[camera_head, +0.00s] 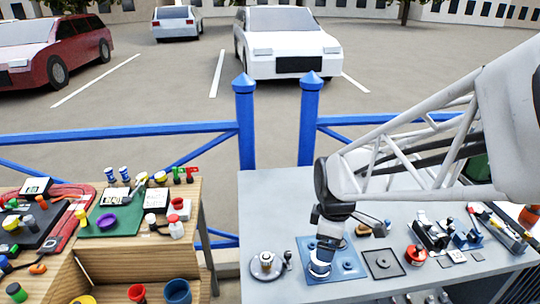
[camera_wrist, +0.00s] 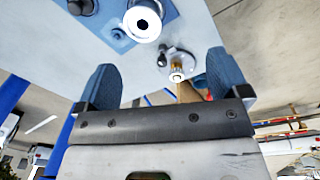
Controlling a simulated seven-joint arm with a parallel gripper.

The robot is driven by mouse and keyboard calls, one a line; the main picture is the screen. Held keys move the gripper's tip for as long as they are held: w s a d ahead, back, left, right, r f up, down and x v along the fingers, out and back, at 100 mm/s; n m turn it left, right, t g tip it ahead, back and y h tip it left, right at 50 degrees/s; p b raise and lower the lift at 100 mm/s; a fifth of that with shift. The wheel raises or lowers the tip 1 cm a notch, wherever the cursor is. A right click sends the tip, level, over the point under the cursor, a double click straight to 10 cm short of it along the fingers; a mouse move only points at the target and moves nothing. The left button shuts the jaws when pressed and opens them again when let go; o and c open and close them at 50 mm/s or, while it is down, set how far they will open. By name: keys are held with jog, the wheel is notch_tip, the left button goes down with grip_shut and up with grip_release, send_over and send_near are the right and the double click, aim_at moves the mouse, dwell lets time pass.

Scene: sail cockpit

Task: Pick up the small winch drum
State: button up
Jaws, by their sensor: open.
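The small winch drum appears to be the white, ring-topped cylinder with a dark centre hole. It stands on a blue plate (camera_head: 351,271), and in the head view the drum (camera_head: 320,266) shows just below my wrist. In the wrist view the drum (camera_wrist: 143,22) is at the top, beyond the fingertips. My gripper (camera_wrist: 163,62) is open, with its two blue fingers wide apart and nothing between them. A round silver base (camera_head: 267,267) with a brass-coloured spindle stands left of the plate; in the wrist view the spindle (camera_wrist: 177,71) shows between the fingers, farther off.
A dark square plate (camera_head: 383,264), a red round piece (camera_head: 416,255) and several fittings stand to the right on the grey table (camera_head: 262,205). A wooden bench (camera_head: 120,262) with tools and cups is at the left. Blue railing (camera_head: 130,131) runs behind.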

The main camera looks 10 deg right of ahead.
aim_at(321, 263)
jog(key=w+f+n, duration=0.1)
jog(key=f, duration=0.1)
jog(key=w+f+n, duration=0.1)
jog(key=f+n, duration=0.1)
jog(key=w+f+n, duration=0.1)
jog(key=f+n, duration=0.1)
jog(key=shift+w+d+f+g, duration=0.15)
jog(key=shift+w+d+g, duration=0.15)
jog(key=shift+w+g, duration=0.1)
jog(key=shift+f, duration=1.3)
jog(key=shift+f, duration=2.6)
jog(key=shift+c, duration=0.2)
jog(key=c, duration=1.1)
